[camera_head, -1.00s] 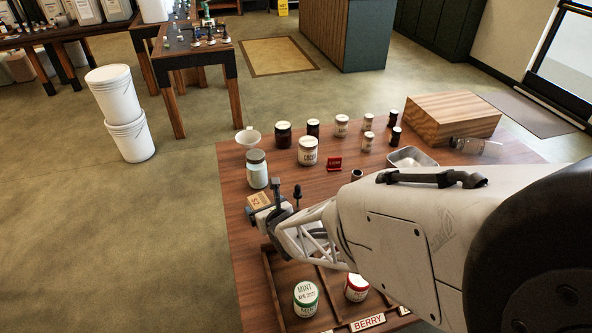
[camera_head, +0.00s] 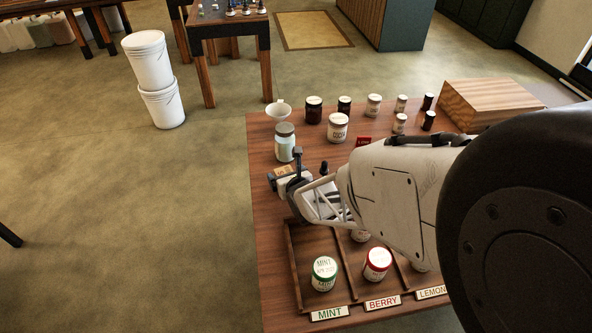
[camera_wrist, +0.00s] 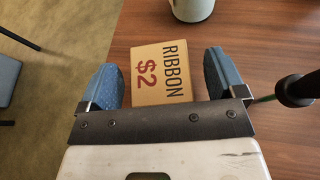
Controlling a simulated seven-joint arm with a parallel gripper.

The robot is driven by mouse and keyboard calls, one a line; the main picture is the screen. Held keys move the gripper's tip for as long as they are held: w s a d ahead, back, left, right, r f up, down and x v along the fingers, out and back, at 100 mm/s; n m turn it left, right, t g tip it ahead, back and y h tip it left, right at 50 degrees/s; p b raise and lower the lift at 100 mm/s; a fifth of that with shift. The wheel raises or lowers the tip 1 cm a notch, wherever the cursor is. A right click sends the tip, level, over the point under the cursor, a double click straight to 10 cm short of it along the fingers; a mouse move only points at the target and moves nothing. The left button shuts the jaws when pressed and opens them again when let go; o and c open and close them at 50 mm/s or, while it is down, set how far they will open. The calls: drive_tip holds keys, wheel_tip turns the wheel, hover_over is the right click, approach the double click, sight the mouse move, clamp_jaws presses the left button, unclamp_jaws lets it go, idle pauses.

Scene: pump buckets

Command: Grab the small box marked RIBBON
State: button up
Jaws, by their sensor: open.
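The small tan box marked RIBBON and $2 (camera_wrist: 161,73) lies on the table near its left edge. In the wrist view it sits between the two blue-padded fingers of my gripper (camera_wrist: 162,82), with a gap showing at the right side and a smaller one at the left. My gripper is open. In the head view my gripper (camera_head: 283,180) is over the box (camera_head: 283,171), which is partly hidden by the fingers. I cannot tell how far above the tabletop the fingertips are.
A jar with a grey lid (camera_head: 285,143) stands just behind the box. A divided wooden tray (camera_head: 296,262) with MINT and BERRY jars is in front. Several jars and a wooden block (camera_head: 490,101) stand farther back. Floor lies left of the table edge.

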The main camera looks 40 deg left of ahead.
drive_tip(key=shift+w+a+f, duration=0.15)
drive_tip(key=shift+w+a, duration=0.05)
drive_tip(key=shift+a, duration=0.15)
idle(0.4)
drive_tip(key=c, duration=1)
drive_tip(key=shift+r, duration=5.05)
